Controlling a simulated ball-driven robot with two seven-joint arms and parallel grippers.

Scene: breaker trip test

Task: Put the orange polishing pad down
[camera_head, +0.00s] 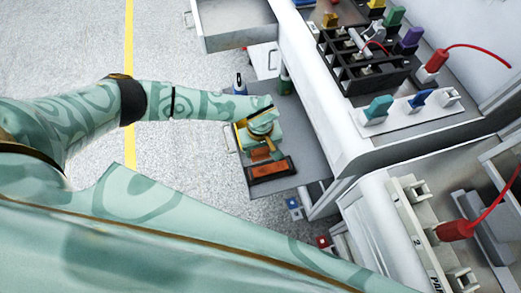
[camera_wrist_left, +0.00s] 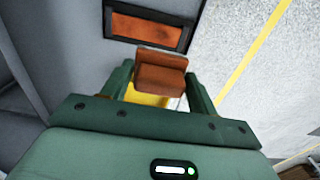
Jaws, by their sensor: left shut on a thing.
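The orange polishing pad (camera_wrist_left: 162,72), a brown-orange block, sits between the fingers of my left gripper (camera_wrist_left: 160,84), which is shut on it. In the head view my left gripper (camera_head: 264,142) is over a grey drawer or shelf, with the pad (camera_head: 260,154) partly hidden under it. A black-rimmed tray (camera_head: 271,169) with an orange inside lies just in front of the pad. It also shows in the wrist view (camera_wrist_left: 146,29). I cannot tell whether the pad touches the surface below. My right gripper is not in view.
A yellow thing (camera_wrist_left: 146,98) shows behind the pad, partly hidden. Small bottles (camera_head: 240,83) stand at the far end of the grey surface (camera_head: 306,150). A white cabinet with coloured breakers and red leads (camera_head: 478,47) rises on the right. An open drawer (camera_head: 236,28) juts out above.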

